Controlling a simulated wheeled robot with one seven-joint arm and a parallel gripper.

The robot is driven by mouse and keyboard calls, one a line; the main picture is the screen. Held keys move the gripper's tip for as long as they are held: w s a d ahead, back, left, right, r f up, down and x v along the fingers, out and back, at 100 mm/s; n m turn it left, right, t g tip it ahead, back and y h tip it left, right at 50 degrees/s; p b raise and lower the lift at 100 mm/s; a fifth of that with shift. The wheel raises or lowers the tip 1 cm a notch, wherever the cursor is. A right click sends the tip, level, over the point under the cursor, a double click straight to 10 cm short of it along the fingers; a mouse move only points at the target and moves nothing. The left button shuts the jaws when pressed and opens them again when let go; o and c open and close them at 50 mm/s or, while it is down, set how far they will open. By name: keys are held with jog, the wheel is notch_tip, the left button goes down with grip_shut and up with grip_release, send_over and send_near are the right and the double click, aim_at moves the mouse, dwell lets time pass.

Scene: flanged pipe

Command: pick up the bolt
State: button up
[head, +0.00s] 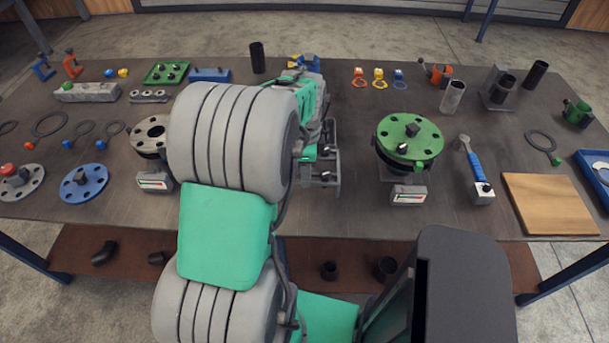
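Several small dark bolts (170,67) stand in a green tray (151,79) at the back left of the table. A dark bolt-like piece (413,130) also shows on top of the green flange (398,149) right of centre; which bolt is meant cannot be told. My arm crosses the middle of the view. My gripper (332,168) is just right of it, over the table and left of the green flange, apart from it in the picture. Its fingers are small and partly hidden by my arm, so its opening and anything between the fingers are unclear.
A grey flange (148,136) is left of my arm, partly hidden. A blue-handled tool (475,167) and wooden board (548,204) lie right of the green flange. Upright pipes (452,97) and clamps (437,73) stand behind. Some bare table (352,205) shows near the front edge.

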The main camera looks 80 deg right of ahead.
grip_shut()
dwell(0.6)
